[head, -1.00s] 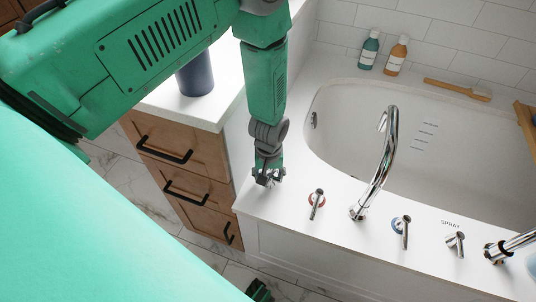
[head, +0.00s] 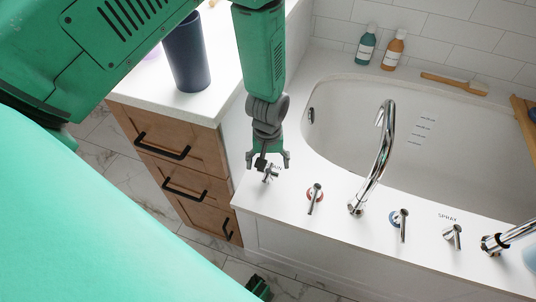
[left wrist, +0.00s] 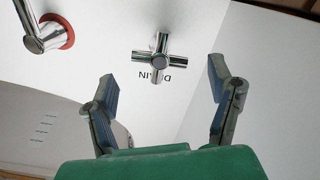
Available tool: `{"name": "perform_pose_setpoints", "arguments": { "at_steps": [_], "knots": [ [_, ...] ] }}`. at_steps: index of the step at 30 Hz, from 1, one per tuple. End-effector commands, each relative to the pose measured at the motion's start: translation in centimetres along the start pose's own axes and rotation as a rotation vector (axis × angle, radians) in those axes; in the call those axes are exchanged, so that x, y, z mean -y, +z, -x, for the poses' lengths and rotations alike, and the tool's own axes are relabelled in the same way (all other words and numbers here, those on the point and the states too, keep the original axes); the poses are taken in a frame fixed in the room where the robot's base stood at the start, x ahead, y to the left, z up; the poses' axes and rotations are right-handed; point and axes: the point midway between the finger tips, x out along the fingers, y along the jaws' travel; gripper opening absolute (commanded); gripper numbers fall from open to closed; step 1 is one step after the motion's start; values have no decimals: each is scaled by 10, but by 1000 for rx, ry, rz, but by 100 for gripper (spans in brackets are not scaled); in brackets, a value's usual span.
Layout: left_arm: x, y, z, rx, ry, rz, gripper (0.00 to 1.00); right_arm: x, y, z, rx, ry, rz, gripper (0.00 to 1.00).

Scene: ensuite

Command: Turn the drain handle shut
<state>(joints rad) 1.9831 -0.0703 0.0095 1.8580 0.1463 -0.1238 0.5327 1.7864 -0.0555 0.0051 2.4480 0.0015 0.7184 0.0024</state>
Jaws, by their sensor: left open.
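The drain handle (head: 270,173) is a small chrome cross on the white tub deck, at the deck's left end. It shows clearly in the left wrist view (left wrist: 157,58), with one bar roughly across the picture and part of a "DRAIN" label beside it. My left gripper (head: 268,160) is open and empty, just beyond the handle in the head view. In the left wrist view its two spread fingers (left wrist: 163,78) are nearer the camera, with the handle ahead of the gap between them. I see no contact. My right gripper is not in view.
A tap lever with a red ring (head: 315,197) and a tall chrome spout (head: 383,150) stand to the right. Beyond them are a blue-ringed lever (head: 402,223) and the spray handle (head: 453,236). A wooden drawer cabinet (head: 180,165) with a dark cup (head: 187,52) is at left.

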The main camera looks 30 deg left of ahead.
Motion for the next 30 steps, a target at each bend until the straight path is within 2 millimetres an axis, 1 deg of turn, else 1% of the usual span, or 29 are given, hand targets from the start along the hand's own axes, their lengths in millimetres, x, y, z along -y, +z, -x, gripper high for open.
{"name": "perform_pose_setpoints", "arguments": {
  "at_steps": [1, 3, 6, 10, 14, 30],
  "knots": [
    [-2, 0, 13, -3, 1, -2, 75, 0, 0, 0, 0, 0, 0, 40],
    [-3, 1, 28, -4, 0, -3, 75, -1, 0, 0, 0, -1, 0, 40],
    [-4, 2, 44, -4, -2, -4, 75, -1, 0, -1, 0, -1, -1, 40],
    [-4, 2, 58, 0, -2, -4, 75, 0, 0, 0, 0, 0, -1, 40],
    [-4, 2, 63, 0, -2, -4, 75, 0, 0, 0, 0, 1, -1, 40],
    [-4, 3, 64, 0, -3, -4, 75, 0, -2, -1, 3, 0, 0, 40]
  ]
}}
